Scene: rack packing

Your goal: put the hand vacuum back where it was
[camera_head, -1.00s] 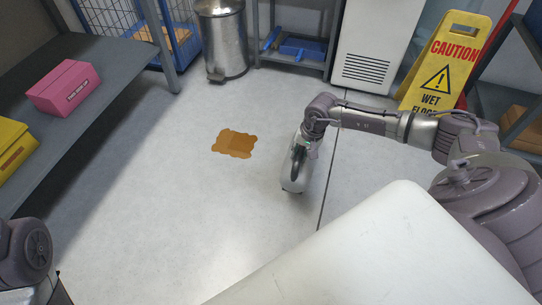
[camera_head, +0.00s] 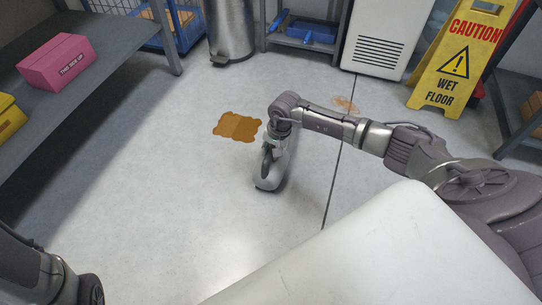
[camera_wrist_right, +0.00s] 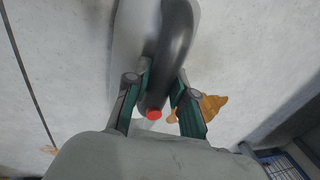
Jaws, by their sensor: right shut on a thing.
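The hand vacuum (camera_head: 268,184) has a pale grey body and a dark curved handle. It hangs from my right gripper (camera_head: 272,150) over the floor, just right of and nearer than a brown spill. In the right wrist view, the two fingers of the gripper (camera_wrist_right: 160,98) are closed on the dark handle (camera_wrist_right: 176,45), beside a red button (camera_wrist_right: 153,114). Whether the vacuum touches the floor is unclear. Part of my left arm shows at the lower left; its gripper is out of view.
The brown spill (camera_head: 238,127) and a fainter stain (camera_head: 345,104) mark the floor. A shelf with a pink box (camera_head: 57,62) runs along the left. A steel bin (camera_head: 229,28) and a yellow wet-floor sign (camera_head: 462,60) stand farther back.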

